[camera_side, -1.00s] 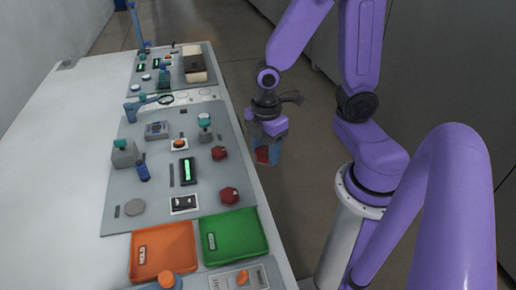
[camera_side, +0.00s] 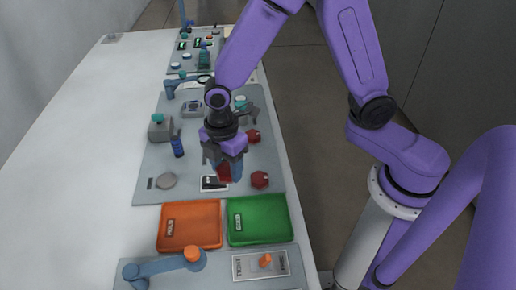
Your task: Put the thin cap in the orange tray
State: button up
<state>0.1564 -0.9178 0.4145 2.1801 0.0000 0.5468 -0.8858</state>
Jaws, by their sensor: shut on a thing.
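My gripper (camera_side: 226,172) points down over the grey panel, above and beyond the trays. It is shut on a red piece (camera_side: 223,173), partly hidden by the blue fingertips. I cannot tell from this view how thin the piece is. The orange tray (camera_side: 188,242) lies at the front left and looks empty. A label sits on its left part. Two more red caps stand on the panel: one (camera_side: 260,180) just right of my gripper, one (camera_side: 253,136) farther back.
The green tray (camera_side: 257,238) adjoins the orange one on its right. A blue arm-like fixture with an orange end (camera_side: 193,258) stands in front of the orange tray. A grey disc (camera_side: 166,181) and a blue cylinder (camera_side: 177,147) are left of my gripper. The white table at left is clear.

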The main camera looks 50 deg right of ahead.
aim_at(196, 226)
jog(key=w+a+f+n, duration=0.2)
jog(key=a+f+n, duration=0.1)
jog(key=a, duration=0.8)
jog(key=shift+s+f, duration=0.1)
jog(key=shift+f, duration=3.1)
jog(key=shift+f, duration=0.6)
jog(key=o, duration=1.7)
jog(key=shift+r, duration=0.1)
jog(key=shift+r, duration=3.45)
jog(key=shift+r, duration=0.1)
